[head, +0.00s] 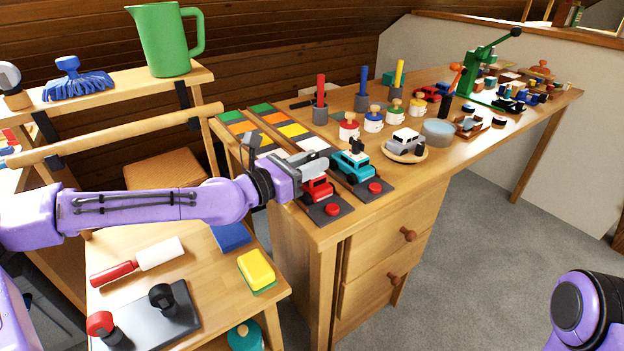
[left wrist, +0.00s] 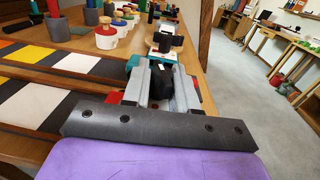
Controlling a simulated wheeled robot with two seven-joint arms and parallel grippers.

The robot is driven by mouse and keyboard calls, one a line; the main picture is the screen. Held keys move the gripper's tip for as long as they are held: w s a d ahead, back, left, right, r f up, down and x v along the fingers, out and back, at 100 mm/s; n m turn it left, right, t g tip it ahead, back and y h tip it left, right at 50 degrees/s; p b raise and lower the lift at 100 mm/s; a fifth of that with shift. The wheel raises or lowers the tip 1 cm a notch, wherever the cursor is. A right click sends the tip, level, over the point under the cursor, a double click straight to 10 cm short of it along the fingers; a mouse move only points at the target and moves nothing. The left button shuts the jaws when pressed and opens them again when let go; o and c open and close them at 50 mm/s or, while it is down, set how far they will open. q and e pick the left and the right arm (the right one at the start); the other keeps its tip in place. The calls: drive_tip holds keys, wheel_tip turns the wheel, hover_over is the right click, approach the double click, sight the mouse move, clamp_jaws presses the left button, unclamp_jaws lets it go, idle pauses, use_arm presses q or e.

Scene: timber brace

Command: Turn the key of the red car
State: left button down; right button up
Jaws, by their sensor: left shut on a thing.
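The red car (head: 317,190) sits on its dark track at the left front of the workbench, and my gripper covers its upper part. My left gripper (head: 322,163) is over the car, its jaws shut on a small black piece that looks like the car's key (left wrist: 160,78). In the left wrist view the two grey fingers flank this black piece, and only red bits of the car (left wrist: 115,97) show below them. The key's turn angle cannot be told. My right gripper is not in view; only part of my right arm shows at lower right.
A teal car (head: 353,166) with a black key stands close to the right on the neighbouring track. Red buttons (head: 332,209) lie at the track ends. A grey car (head: 405,142) on a round wooden dish and several knobbed pots stand farther right.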

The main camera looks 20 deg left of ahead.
use_arm(q)
drive_tip(key=m+g+h+b, duration=0.1)
drive_tip(key=b, duration=0.2)
drive_tip(key=f+m+g+h+b, duration=0.1)
drive_tip(key=g+h+b, duration=0.1)
drive_tip(key=b, duration=0.1)
drive_tip(key=shift+a+m, duration=0.1)
drive_tip(key=shift+m, duration=0.2)
drive_tip(key=shift+r+m+g+h+b, duration=0.3)
drive_tip(key=shift+m+g+h+b, duration=0.3)
drive_tip(key=shift+h+b, duration=0.1)
drive_tip(key=shift+r+m+g+h, duration=0.2)
drive_tip(key=shift+m+g+h, duration=0.6)
drive_tip(key=shift+g, duration=0.4)
drive_tip(key=c, duration=1)
unclamp_jaws()
